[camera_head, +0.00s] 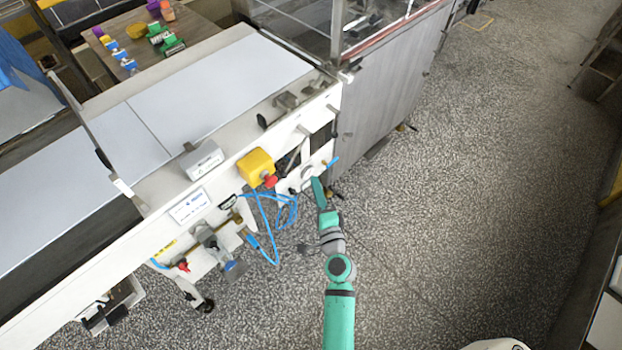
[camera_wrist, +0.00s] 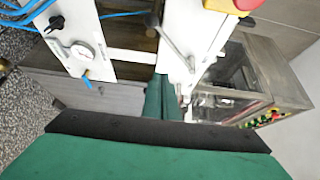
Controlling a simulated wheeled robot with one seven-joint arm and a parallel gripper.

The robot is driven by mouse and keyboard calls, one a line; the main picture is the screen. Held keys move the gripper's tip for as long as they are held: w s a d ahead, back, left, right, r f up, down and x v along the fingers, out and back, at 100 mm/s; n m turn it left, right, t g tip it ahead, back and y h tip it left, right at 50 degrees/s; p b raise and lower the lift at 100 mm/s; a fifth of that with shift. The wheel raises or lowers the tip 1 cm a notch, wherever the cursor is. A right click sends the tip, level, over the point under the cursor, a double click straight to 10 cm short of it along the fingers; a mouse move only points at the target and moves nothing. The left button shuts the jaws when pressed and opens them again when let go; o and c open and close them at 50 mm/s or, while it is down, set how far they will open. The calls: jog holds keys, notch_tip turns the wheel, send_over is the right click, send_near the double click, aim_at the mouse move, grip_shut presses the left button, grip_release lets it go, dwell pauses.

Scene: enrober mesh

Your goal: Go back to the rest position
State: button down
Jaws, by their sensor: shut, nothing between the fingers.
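My arm reaches out from the bottom of the head view, teal and grey. Its end, my gripper (camera_head: 318,190), is beside the side frame of the white conveyor machine (camera_head: 235,172), close to a gauge and blue hoses. In the wrist view, the green fingers of my gripper (camera_wrist: 163,98) are together and hold nothing. They point towards the white machine frame (camera_wrist: 175,55). I cannot tell whether the fingers touch the frame.
A yellow box with a red button (camera_head: 256,167) and blue hoses (camera_head: 268,230) stick out from the machine side. A grey cabinet (camera_head: 390,90) stands beyond. The speckled floor (camera_head: 470,200) to the right is clear. A wooden table (camera_head: 128,30) holds several coloured items.

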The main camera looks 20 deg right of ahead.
jog(key=shift+s+r, duration=0.25)
jog(key=shift+s, duration=0.35)
jog(key=s+a+f+n+g, duration=0.15)
jog(key=s+a+n, duration=0.25)
jog(key=s, duration=0.4)
jog(key=s+a+f+n+g, duration=0.1)
jog(key=s+a+f+n, duration=0.3)
jog(key=s, duration=0.5)
jog(key=s+a+r+n+y, duration=0.1)
jog(key=s+a+r+n, duration=0.4)
jog(key=s, duration=0.3)
jog(key=s+a+r+n+y, duration=0.1)
jog(key=s+a+r+n, duration=0.5)
jog(key=s, duration=0.1)
jog(key=shift+s+a, duration=0.15)
jog(key=shift+s, duration=0.25)
